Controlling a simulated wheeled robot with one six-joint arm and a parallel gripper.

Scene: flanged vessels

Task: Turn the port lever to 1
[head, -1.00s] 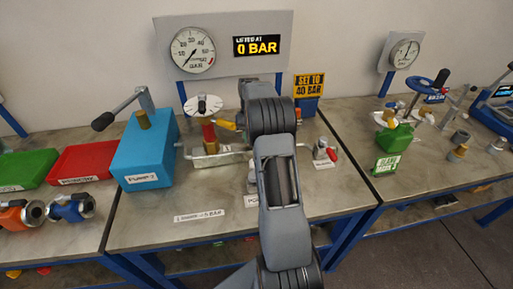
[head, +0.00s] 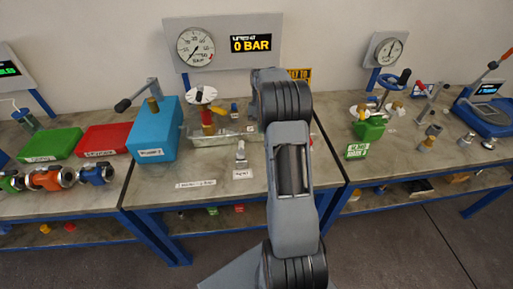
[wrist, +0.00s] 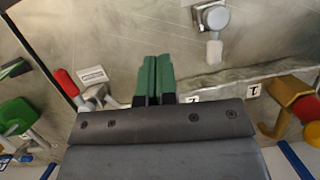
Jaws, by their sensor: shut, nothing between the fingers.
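The port lever (head: 240,153) is a small metal fitting on the middle bench, behind a white label (head: 243,174). In the wrist view it is at the top right (wrist: 212,20), its pale handle (wrist: 213,52) pointing down the picture. Two small white number cards (wrist: 253,90) (wrist: 192,99) lie below the handle; their digits are hard to read. My gripper (wrist: 157,62) shows green fingers pressed together, empty, left of the lever and apart from it. In the head view my arm hides the gripper.
A red-handled lever (wrist: 66,82) is left of my gripper in the wrist view. A yellow and red valve (wrist: 300,103) is at the right. The blue pump box (head: 152,130) and gauge panel (head: 222,45) stand behind. Bare bench top lies ahead of the fingers.

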